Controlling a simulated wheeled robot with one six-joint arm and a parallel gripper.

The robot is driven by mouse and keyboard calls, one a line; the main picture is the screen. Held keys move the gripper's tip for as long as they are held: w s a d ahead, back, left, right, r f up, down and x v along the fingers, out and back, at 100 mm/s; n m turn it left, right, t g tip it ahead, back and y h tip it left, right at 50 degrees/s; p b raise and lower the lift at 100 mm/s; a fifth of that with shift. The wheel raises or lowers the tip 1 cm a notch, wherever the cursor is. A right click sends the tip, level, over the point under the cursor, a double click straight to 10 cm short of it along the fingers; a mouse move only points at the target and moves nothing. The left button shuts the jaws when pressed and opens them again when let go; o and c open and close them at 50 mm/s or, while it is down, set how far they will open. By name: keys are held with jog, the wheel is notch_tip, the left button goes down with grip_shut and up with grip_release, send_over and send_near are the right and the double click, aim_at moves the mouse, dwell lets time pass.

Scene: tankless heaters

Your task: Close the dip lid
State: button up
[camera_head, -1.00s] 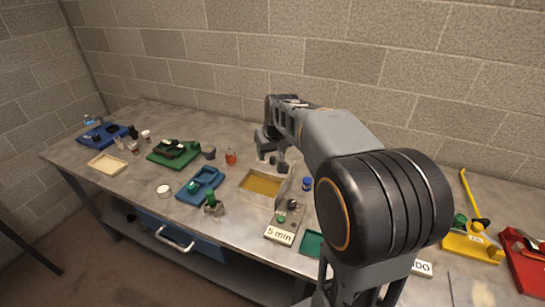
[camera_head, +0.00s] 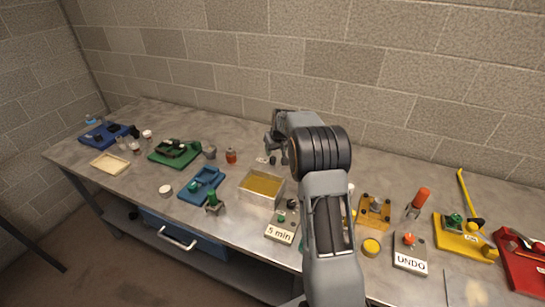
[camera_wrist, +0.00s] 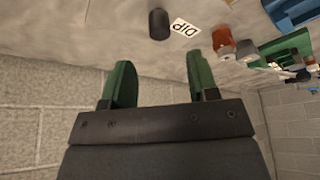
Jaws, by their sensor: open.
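The dip box (camera_head: 247,199) is a pale open-topped box holding yellow liquid, at mid-bench in the head view. I cannot make out its lid clearly; the yellow surface is uncovered. My gripper (camera_wrist: 158,78) is open and empty, with two green fingers apart in the wrist view. In the head view my gripper (camera_head: 272,146) is behind the box, toward the wall. A white card reading DIP (camera_wrist: 185,28) lies on the bench, with a black cylinder (camera_wrist: 158,24) beside it. The dip box is not recognisable in the wrist view.
An amber jar (camera_head: 231,156) stands left of my gripper. A blue tray (camera_head: 202,184) is left of the box. A "5 min" block (camera_head: 281,231) is in front. An UNDO block (camera_head: 410,257) and yellow fixture (camera_head: 466,238) are right. The brick wall is close behind.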

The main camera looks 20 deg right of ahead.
aim_at(273, 157)
jog(key=p+x, duration=0.1)
jog(key=x, duration=0.6)
jog(key=shift+w+f+p, duration=0.15)
jog(key=shift+f+p, duration=0.05)
jog(key=shift+p, duration=0.15)
grip_shut()
